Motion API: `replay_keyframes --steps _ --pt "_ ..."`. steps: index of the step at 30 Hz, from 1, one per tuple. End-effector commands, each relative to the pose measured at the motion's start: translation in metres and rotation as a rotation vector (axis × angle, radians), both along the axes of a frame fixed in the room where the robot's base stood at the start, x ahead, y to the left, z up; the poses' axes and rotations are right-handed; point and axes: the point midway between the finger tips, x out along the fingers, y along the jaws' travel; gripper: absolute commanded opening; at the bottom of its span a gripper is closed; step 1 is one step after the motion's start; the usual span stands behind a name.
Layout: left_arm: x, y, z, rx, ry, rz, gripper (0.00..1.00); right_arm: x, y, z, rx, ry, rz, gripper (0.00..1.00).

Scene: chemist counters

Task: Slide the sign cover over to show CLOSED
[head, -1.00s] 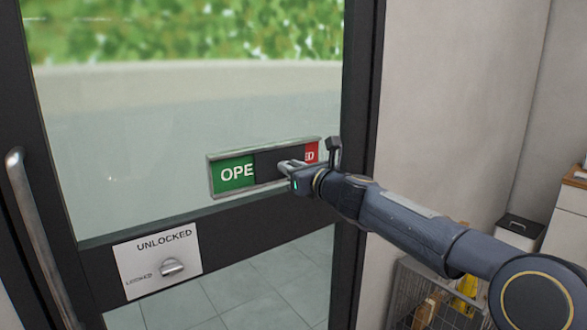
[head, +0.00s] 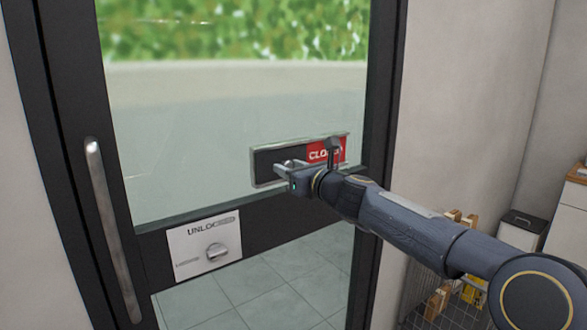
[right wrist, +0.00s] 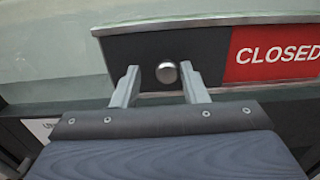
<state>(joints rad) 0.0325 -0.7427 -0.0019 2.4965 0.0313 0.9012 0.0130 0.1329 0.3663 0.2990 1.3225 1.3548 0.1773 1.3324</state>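The sign (head: 300,140) is a flat framed strip on the glass door. Its dark cover (head: 268,160) is at the left end, and the red CLOSED panel (head: 316,155) shows at the right. In the right wrist view the cover (right wrist: 125,55) carries a round metal knob (right wrist: 166,72), and the red panel (right wrist: 270,52) reads CLOSED. My right gripper (head: 286,166) is at the cover; its fingers (right wrist: 158,85) stand apart on either side of the knob, with gaps visible. No green shows on the sign. My left gripper is out of view.
A wire basket (head: 432,290) and a bin (head: 520,230) stand at the right by the wall.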

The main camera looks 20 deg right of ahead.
Motion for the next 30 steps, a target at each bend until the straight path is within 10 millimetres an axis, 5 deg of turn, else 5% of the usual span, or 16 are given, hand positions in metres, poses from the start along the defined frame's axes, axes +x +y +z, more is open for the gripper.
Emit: replay_keyframes --steps 11,21,30 --pt "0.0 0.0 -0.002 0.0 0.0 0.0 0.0 -0.005 -0.005 0.0 -0.002 -0.002 -0.006 0.44" --pt "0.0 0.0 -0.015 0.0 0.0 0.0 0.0 -0.056 -0.023 -0.001 -0.002 -0.002 -0.006 0.44" --pt "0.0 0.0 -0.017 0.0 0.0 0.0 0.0 -0.073 -0.028 -0.001 0.001 0.001 -0.002 0.44"
